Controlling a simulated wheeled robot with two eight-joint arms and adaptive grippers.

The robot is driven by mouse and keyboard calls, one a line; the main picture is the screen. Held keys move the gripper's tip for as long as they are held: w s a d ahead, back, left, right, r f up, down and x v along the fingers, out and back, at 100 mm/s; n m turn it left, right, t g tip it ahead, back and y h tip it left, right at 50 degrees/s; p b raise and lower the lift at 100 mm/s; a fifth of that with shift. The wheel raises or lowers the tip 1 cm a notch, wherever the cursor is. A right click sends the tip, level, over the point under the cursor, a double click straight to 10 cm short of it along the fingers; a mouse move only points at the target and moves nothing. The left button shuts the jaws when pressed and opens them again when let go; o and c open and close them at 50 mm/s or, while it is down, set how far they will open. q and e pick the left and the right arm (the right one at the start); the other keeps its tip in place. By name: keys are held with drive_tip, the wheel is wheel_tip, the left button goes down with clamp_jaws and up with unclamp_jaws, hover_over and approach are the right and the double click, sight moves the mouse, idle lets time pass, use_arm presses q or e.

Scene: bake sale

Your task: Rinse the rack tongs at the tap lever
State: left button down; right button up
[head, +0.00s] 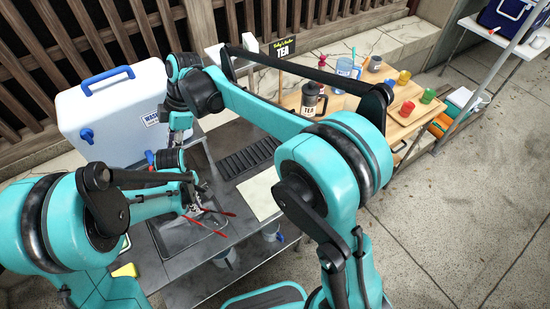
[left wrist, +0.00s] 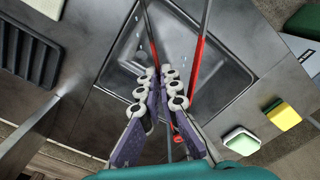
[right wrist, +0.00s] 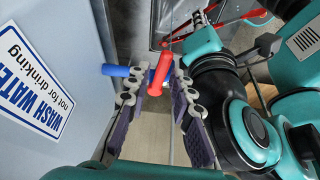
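The rack tongs (head: 207,226), with red grips and dark metal arms, are over the sink basin (head: 168,238). My left gripper (head: 194,208) is shut on them; in the left wrist view the red-gripped tongs (left wrist: 198,56) spread away from the closed fingertips (left wrist: 162,75). The tap, a blue spigot (right wrist: 115,71) with a red lever (right wrist: 161,74), is on the front of the wash water cooler (right wrist: 40,85). My right gripper (right wrist: 157,78) is open, its fingers on either side of the red lever. Whether a finger touches the lever is unclear.
A black drain rack (head: 247,158) and a pale board (head: 262,194) lie right of the basin. A yellow sponge (left wrist: 283,115) and a soap dish (left wrist: 241,141) are beside the sink. A wooden table (head: 405,128) with a pitcher and cups stands further right.

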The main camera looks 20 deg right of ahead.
drive_tip(key=s+d+v, duration=0.1)
drive_tip(key=v, duration=1)
drive_tip(key=s+d+f+m+t+h, duration=0.2)
drive_tip(key=s+d+f+m+t, duration=0.1)
drive_tip(key=s+d+m, duration=0.4)
drive_tip(key=s+d+f+m+t+h, duration=0.1)
drive_tip(key=s+d+f+m+t, duration=0.2)
drive_tip(key=s+d+m, duration=0.4)
drive_tip(key=d+f+m, duration=0.1)
drive_tip(key=d+m, duration=0.1)
drive_tip(key=d, duration=0.5)
drive_tip(key=shift+s+f+m+t+h, duration=0.2)
drive_tip(key=shift+f+m+t+h, duration=0.05)
drive_tip(key=shift+m+t+h, duration=0.15)
